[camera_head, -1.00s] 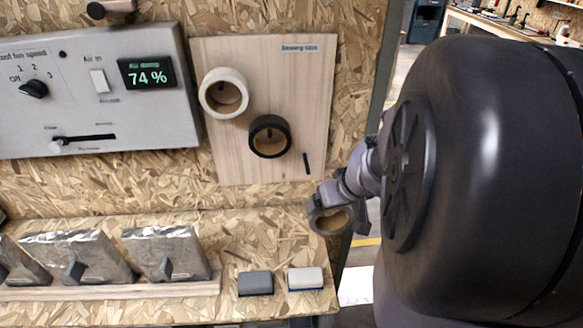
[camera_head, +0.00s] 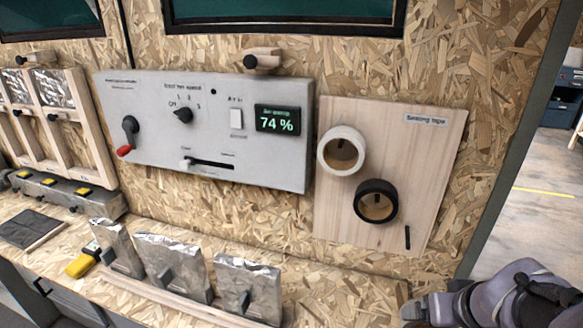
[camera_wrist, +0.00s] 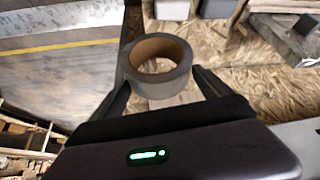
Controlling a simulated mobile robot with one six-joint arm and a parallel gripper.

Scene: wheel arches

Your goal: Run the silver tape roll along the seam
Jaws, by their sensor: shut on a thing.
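My gripper (camera_wrist: 161,78) is shut on the silver tape roll (camera_wrist: 168,86), a grey ring with a brown cardboard core, in the wrist view. The roll sits between the two dark fingers, its open hole facing up toward the camera. In the head view only part of my arm shows at the bottom right, and I cannot clearly make out the roll there. Foil-covered panels (camera_head: 172,265) stand in a row on the wooden bench below the wall. I cannot tell which edge is the seam.
A sealing tape board (camera_head: 436,160) holds a white roll (camera_head: 326,152) and a black roll (camera_head: 362,196) on pegs. Left of it is a grey control panel (camera_head: 290,165) reading 74 %. Open floor (camera_head: 530,195) lies to the right.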

